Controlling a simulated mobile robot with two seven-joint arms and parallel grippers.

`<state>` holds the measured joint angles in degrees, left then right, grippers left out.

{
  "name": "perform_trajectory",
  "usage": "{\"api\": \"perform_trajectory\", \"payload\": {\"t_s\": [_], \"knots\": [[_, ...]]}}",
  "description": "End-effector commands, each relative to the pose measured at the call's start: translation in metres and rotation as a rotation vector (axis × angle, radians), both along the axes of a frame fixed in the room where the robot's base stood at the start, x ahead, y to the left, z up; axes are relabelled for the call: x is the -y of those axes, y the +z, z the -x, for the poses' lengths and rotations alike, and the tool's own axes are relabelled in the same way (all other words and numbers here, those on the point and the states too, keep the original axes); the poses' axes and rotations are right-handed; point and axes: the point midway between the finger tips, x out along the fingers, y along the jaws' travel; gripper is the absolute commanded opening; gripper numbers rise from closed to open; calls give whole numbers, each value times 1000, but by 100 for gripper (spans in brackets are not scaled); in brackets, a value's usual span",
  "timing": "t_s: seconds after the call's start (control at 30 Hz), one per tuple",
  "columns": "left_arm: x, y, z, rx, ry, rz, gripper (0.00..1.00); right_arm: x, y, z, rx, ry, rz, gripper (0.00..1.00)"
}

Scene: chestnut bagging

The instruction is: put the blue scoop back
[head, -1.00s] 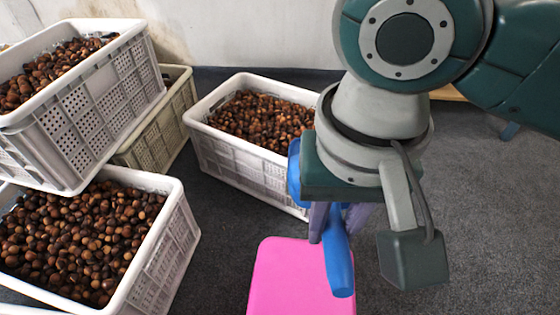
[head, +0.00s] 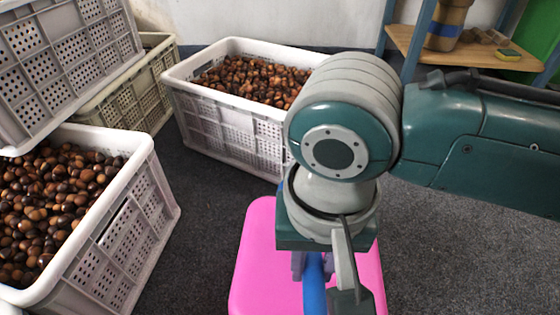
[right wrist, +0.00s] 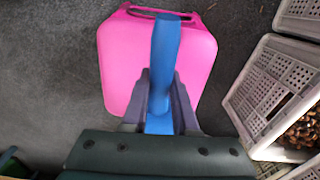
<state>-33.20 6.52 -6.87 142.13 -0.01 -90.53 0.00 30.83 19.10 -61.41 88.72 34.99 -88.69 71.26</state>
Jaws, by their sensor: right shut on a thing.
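The blue scoop (head: 314,285) is in my right gripper (head: 313,264), over the pink stool (head: 252,262). In the head view my wrist hides most of the scoop, and only part of its handle shows well. In the right wrist view the scoop's blue handle (right wrist: 164,65) stands out between the two grey fingers of my right gripper (right wrist: 159,98), which are shut on it. The pink stool top (right wrist: 122,62) lies behind it there. I cannot tell whether the scoop touches the stool. My left gripper is not in view.
A white crate of chestnuts (head: 228,132) stands behind the stool. Another full crate (head: 128,240) is at the left, with stacked crates (head: 62,62) behind it. A wooden shelf (head: 470,52) is at the back right. Dark carpet (head: 440,250) on the right is clear.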

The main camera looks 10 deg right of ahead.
Motion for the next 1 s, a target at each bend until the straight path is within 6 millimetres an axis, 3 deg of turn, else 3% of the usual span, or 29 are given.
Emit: {"api": "perform_trajectory", "payload": {"t_s": [0.03, 0.3, 0.53, 0.93, 0.97, 1.0], "knots": [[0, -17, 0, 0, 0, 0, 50, 0, -19, -1, 1, -1, 1, 0], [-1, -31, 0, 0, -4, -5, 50, 0, -39, 0, 1, -1, 0, 0], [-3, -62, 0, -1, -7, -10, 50, 0, -76, 0, 2, -1, 1, 0], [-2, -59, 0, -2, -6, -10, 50, 0, -77, 0, 1, 0, -1, 0], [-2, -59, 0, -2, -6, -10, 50, 0, -77, 0, 0, 0, -1, 29], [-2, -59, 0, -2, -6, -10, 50, 0, -77, 0, 1, 0, -1, 34]]}}
